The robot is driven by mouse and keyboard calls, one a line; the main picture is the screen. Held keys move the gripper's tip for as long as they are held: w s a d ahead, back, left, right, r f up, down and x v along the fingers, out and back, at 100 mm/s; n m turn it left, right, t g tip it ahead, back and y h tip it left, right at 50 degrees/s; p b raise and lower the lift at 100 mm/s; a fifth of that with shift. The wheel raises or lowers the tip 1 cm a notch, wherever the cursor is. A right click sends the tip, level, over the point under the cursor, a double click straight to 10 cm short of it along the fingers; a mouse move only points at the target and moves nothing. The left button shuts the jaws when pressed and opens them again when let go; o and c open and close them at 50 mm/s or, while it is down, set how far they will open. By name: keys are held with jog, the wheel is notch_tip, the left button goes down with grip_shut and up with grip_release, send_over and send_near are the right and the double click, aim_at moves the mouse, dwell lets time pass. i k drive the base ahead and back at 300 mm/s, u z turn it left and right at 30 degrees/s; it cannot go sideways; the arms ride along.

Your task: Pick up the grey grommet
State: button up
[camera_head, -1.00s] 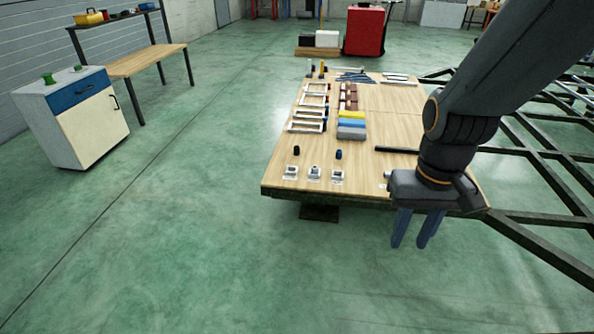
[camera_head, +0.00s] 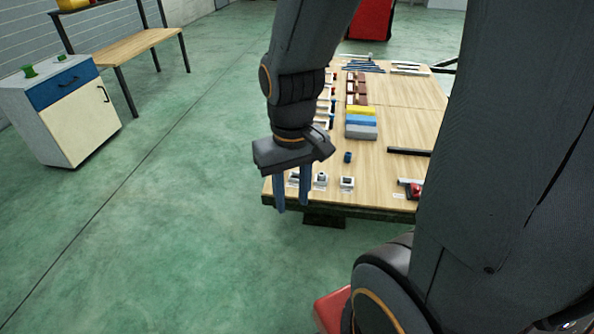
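Three small white holders with greyish pieces stand along the table's front edge: a left one (camera_head: 294,181) partly hidden behind the fingers, a middle one (camera_head: 322,180) and a right one (camera_head: 347,184). They are too small to tell which piece is the grey grommet. The fingers overlap the left holder in the picture; I see no contact.
The wooden table (camera_head: 395,165) also bears a dark blue cylinder (camera_head: 347,157), yellow, blue and grey blocks (camera_head: 361,124), a black bar (camera_head: 409,151) and a red-and-grey tool (camera_head: 412,189). My arm hides part of the table. A white cabinet (camera_head: 75,120) stands left; the floor between is clear.

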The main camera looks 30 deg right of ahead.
aim_at(321, 174)
jog(key=z, duration=0.2)
jog(key=i, duration=1.2)
jog(key=z, duration=0.45)
